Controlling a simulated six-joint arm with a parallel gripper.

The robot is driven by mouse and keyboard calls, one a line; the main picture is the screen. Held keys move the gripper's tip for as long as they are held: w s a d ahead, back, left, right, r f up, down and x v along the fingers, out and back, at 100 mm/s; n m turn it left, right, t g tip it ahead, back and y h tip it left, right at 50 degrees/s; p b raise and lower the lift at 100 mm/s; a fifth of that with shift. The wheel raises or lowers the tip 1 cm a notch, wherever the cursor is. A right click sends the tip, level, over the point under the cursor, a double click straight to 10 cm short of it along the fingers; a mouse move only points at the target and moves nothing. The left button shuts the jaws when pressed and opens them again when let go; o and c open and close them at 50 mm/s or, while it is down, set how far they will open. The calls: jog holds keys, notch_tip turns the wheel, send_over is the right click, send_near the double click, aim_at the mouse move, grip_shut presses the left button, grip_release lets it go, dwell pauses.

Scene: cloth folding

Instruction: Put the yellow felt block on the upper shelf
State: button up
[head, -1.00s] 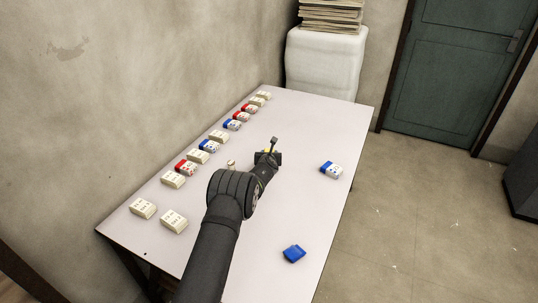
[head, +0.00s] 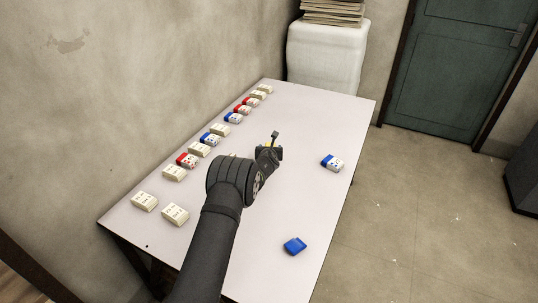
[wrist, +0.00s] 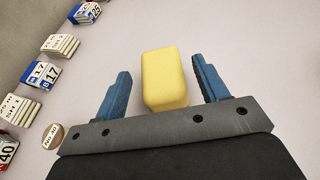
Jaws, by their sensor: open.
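The yellow felt block (wrist: 165,78) lies on the pale table between the two blue fingers of my gripper (wrist: 160,88) in the wrist view. The fingers are open, with a gap on each side of the block; the right gap looks narrower. No upper shelf shows in any view.
A row of white, red and blue card packs (head: 210,139) runs along the table's wall side. A blue-and-white pack (head: 332,162) and a blue one (head: 294,246) lie on the right side. A small round tag (wrist: 53,136) is left of my gripper. The table (head: 300,200) is otherwise clear.

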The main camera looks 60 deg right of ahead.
jog(key=shift+o, duration=0.4)
jog(key=v, duration=1)
jog(key=shift+a, duration=0.15)
jog(key=v, duration=0.4)
jog(key=x, duration=1)
jog(key=shift+w+d+r, duration=0.1)
jog(key=shift+w+d, duration=0.1)
jog(key=shift+x, duration=3.05)
jog(key=shift+s, duration=0.15)
jog(key=c, duration=1.1)
jog(key=shift+c, duration=0.2)
